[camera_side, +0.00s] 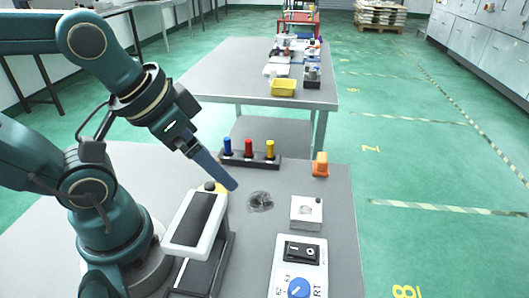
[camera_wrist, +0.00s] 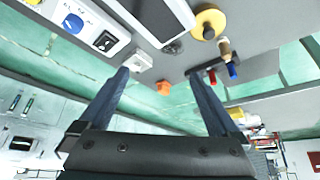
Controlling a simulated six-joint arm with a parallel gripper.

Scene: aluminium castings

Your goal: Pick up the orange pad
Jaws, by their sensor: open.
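The orange pad (camera_side: 320,164) is a small block near the right edge of the grey work table, at the right end of the dark peg rack. In the wrist view the orange pad (camera_wrist: 164,89) shows small, between the two fingers in the picture but well beyond them. My gripper (camera_side: 232,185) is above the table to the left of the pad, its blue fingers slanting down to the right. In the wrist view my gripper (camera_wrist: 158,76) has its fingers wide apart with nothing between them. It does not touch the pad.
A rack (camera_side: 250,160) holds blue, red and yellow pegs. A clear round piece (camera_side: 260,201), a white block (camera_side: 306,211), a switch box (camera_side: 299,270) and a white device with a dark panel (camera_side: 195,219) stand around the gripper. Another table (camera_side: 225,75) is behind.

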